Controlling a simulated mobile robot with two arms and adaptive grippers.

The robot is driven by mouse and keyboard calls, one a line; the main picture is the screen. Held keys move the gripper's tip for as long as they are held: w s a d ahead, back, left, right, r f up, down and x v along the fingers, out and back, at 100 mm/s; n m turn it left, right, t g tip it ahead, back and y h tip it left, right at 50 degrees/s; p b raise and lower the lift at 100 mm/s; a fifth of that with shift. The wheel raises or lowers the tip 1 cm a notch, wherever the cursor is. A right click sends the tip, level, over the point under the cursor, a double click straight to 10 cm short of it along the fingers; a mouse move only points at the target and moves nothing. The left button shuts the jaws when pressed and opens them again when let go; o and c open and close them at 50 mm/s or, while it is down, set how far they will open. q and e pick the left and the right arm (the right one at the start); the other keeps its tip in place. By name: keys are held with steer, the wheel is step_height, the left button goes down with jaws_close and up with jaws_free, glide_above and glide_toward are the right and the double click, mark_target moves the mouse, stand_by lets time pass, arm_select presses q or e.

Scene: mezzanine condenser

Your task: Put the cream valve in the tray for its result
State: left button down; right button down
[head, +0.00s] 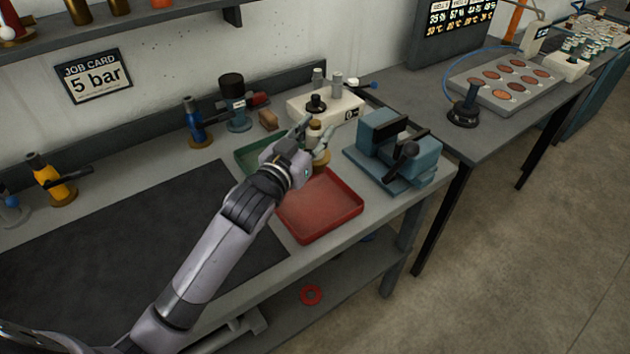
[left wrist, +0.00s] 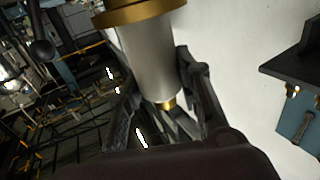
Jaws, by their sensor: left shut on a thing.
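My left gripper (head: 316,138) is shut on the cream valve (left wrist: 150,58), a pale cylinder with a wide brass flange and a small brass end. In the head view the valve (head: 320,160) is mostly hidden by my fingers; its brass foot shows above the far end of the red tray (head: 322,218). I cannot tell its exact height. The green tray (head: 247,160) lies behind and left of the red one, partly hidden by my gripper. The visible red tray floor is empty. My right gripper is not in view.
A cream test rig (head: 345,112) stands behind my gripper, a blue vise (head: 398,155) to the right. Blue (head: 196,125) and yellow (head: 48,182) valves stand on the left. The dark mat (head: 130,240) is clear.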

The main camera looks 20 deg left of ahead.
arm_select(q)
step_height(320, 180, down, 13)
stand_by(0.4)
steer(key=c, duration=1.2)
jaws_free()
steer(key=shift+s+f, duration=0.1)
steer(key=shift+o, duration=0.2)
steer(key=s+a+b, duration=0.1)
steer(key=s+a, duration=0.1)
steer(key=s, duration=0.9)
steer(key=shift+s+b, duration=0.4)
